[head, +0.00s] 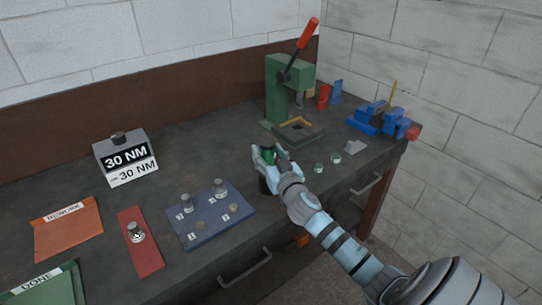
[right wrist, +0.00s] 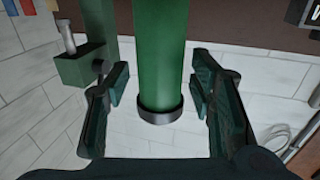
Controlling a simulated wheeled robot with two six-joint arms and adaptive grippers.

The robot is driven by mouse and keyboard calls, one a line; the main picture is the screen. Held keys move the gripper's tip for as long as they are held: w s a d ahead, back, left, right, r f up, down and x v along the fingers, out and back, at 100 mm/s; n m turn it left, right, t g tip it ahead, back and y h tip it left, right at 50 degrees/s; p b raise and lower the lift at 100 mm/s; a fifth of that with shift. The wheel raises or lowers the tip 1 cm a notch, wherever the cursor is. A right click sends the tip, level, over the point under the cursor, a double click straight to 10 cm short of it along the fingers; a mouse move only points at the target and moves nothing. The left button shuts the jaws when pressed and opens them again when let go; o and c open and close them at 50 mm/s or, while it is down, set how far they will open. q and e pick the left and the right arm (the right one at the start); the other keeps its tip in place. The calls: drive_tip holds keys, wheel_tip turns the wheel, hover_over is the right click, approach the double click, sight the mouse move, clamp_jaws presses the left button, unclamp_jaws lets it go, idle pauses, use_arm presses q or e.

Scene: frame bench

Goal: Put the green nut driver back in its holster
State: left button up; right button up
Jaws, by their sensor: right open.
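In the right wrist view the green handle (right wrist: 161,50) with a dark end collar (right wrist: 160,112) is between the two open fingers of my right gripper (right wrist: 160,98). Gaps show on both sides of it, so the fingers do not grip it. A dark upright piece (head: 265,184) shows below the handle. I cannot tell whether it is the holster. The driver's lower end is hidden. My left gripper is not in view.
A green press (head: 283,92) with a red lever stands behind the gripper. Small green-topped parts (head: 319,168) lie right of it. A blue vise (head: 378,118) is farther right. A blue mat (head: 210,222) with several small parts and a 30 NM block (head: 118,143) are left.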

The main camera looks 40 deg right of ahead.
drive_tip(key=b+v, duration=0.1)
drive_tip(key=v, duration=1.1)
drive_tip(key=shift+b, duration=0.4)
